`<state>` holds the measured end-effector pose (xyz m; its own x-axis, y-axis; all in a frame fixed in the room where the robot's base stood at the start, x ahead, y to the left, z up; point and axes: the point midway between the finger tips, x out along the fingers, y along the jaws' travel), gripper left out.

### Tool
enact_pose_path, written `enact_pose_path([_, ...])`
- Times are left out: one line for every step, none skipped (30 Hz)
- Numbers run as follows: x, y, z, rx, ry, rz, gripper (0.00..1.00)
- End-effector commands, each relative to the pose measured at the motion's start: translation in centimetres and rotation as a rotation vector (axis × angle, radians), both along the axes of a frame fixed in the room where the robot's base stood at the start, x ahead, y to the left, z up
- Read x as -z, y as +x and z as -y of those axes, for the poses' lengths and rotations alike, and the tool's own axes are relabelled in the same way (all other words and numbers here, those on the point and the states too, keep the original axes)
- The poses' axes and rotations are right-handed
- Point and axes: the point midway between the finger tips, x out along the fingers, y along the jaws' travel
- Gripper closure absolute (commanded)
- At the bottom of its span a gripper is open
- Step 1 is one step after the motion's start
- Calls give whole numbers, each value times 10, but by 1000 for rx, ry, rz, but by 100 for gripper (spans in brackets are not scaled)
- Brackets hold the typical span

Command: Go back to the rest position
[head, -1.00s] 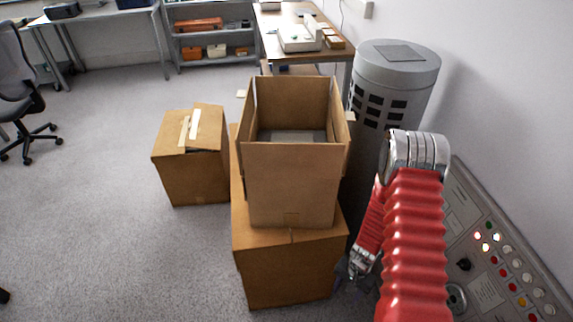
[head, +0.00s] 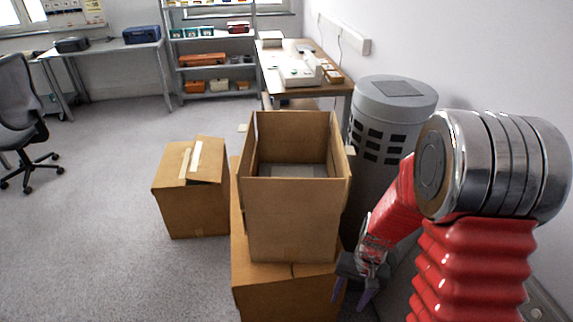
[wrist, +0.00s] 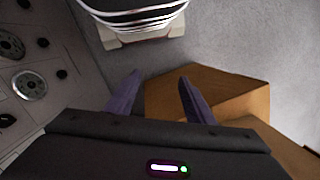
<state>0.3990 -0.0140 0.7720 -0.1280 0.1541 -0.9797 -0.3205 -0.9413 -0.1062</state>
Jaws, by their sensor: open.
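My gripper (head: 354,293) hangs at the end of my red arm, to the right of the stacked cardboard boxes in the head view. Its two purple fingers point down. In the wrist view the fingers (wrist: 156,95) are apart with nothing between them. A closed cardboard box corner (wrist: 225,95) shows beyond and beside the right finger; I cannot tell whether they touch. Part of the arm is hidden behind its large metal joint in the head view.
An open cardboard box (head: 292,215) stands on a larger box (head: 285,294). Another box (head: 190,195) stands left. A grey cylinder (head: 393,100) stands behind my arm near the wall. A control panel (wrist: 30,120) lies left in the wrist view.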

Motion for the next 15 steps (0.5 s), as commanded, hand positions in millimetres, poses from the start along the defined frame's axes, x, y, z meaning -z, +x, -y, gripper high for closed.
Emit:
enact_pose_path([-13,-1,-1,-14,-3,10,52])
enact_pose_path([-20,-3,-1,-23,-4,13,52])
enact_pose_path([-28,-6,-2,-34,-6,16,52])
enact_pose_path([-34,-8,-2,-42,-8,19,52])
enact_pose_path([-40,-10,-2,-49,-10,21,52])
enact_pose_path([-49,-12,-3,-60,-14,27,52])
enact_pose_path([-55,-14,-3,-68,-16,30,52])
enact_pose_path([-61,-17,-3,-75,-18,33,52])
enact_pose_path([-68,-19,-3,-85,-21,38,52])
enact_pose_path([-74,-22,-3,-91,-25,42,52])
enact_pose_path([-80,-24,-3,-99,-28,46,52])
enact_pose_path([-88,-26,-3,-108,-33,53,52])
enact_pose_path([-93,-29,-3,-114,-36,57,52])
enact_pose_path([-99,-31,-3,-121,-39,62,52])
enact_pose_path([-106,-34,-3,-130,-44,69,52])
